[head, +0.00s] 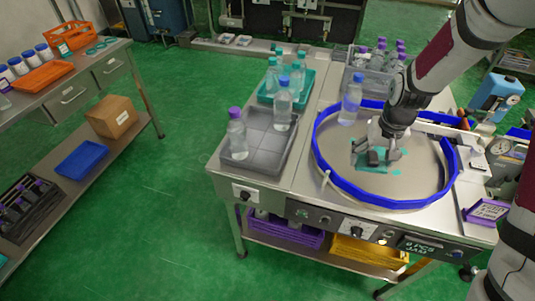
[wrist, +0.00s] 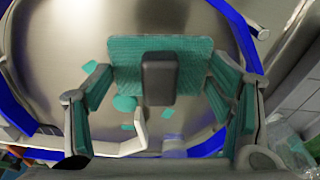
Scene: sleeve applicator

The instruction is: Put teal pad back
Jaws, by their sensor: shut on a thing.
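The teal pad (wrist: 135,58) is a flat ribbed block with a dark grey grip (wrist: 158,78) on it. It sits between the two fingers of my gripper (wrist: 162,74) in the wrist view, and the fingers are shut on its sides. In the head view my gripper (head: 377,151) is low over the round metal disc (head: 340,150) inside a blue ring (head: 320,165). Teal also shows on or just above the disc there; whether the pad touches the disc I cannot tell.
Small teal patches (wrist: 124,103) lie on the disc. A blue-capped bottle (head: 351,104) stands by the ring's far left edge. A grey tray (head: 252,159) with bottles is left of the ring. A side bench (head: 40,75) holds orange trays. Green floor lies between.

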